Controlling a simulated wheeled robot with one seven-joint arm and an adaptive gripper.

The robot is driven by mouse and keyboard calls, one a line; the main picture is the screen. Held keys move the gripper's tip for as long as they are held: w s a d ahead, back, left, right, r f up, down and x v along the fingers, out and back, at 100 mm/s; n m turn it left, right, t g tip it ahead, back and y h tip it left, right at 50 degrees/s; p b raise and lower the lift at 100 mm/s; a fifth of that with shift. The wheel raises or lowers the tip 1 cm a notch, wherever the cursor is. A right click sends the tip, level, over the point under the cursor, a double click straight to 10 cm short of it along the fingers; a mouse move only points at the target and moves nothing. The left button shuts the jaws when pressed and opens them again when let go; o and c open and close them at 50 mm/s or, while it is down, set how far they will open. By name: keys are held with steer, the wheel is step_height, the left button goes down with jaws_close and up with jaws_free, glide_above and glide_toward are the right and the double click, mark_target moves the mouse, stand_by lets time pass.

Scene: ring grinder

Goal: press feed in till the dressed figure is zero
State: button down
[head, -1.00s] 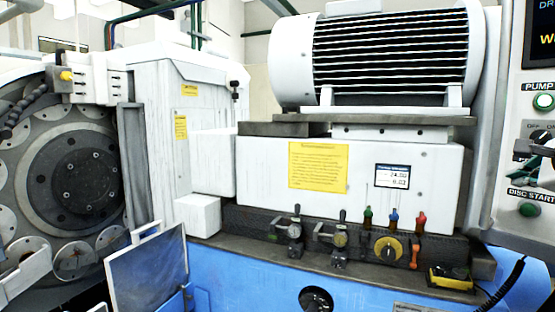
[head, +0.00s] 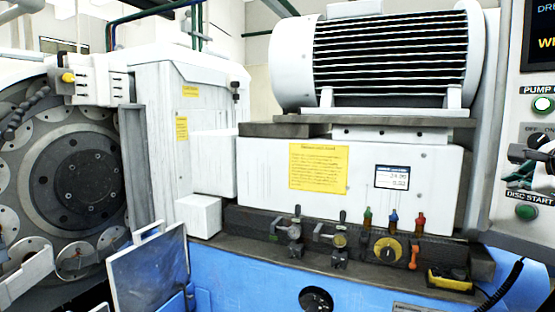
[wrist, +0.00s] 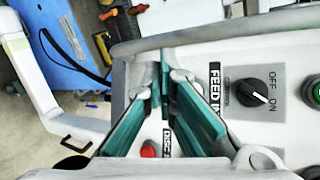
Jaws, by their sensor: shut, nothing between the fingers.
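My gripper (wrist: 164,66) is shut and empty, its teal fingers close over the control panel in the wrist view. The "FEED I…" label (wrist: 215,82) is right beside the fingers and partly cut off; any button by it is hidden behind them. I cannot tell whether the fingertips touch the panel. In the head view the control panel (head: 510,150) is at the right edge. The dark screen (head: 540,40) above it shows cropped text, "DRE" and yellow letters.
In the wrist view a black OFF/ON knob (wrist: 252,92) and a green button (wrist: 314,90) are to the right, and a red button (wrist: 148,150) is below. In the head view several levers and a yellow dial (head: 388,250) line the machine's ledge.

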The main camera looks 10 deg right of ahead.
steer(key=shift+s+a+p, duration=0.4)
steer(key=shift+a+p, duration=0.1)
steer(key=shift+a, duration=0.15)
steer(key=shift+s+a+p, duration=0.35)
steer(key=shift+a+p, duration=0.15)
steer(key=shift+a, duration=0.15)
steer(key=shift+w+d, duration=0.1)
steer(key=w+d, duration=0.3)
steer(key=d, duration=0.4)
steer(key=shift+w+d, duration=0.35)
steer(key=shift+d, duration=0.05)
steer(key=shift+d, duration=0.1)
stand_by(0.6)
steer(key=shift+w+d, duration=0.2)
steer(key=shift+d, duration=0.1)
steer(key=shift+w+d, duration=0.2)
steer(key=shift+d, duration=0.3)
stand_by(0.9)
steer(key=shift+a, duration=0.15)
steer(key=shift+s+a+b, duration=0.3)
steer(key=shift+s+a, duration=0.15)
steer(key=shift+a, duration=0.25)
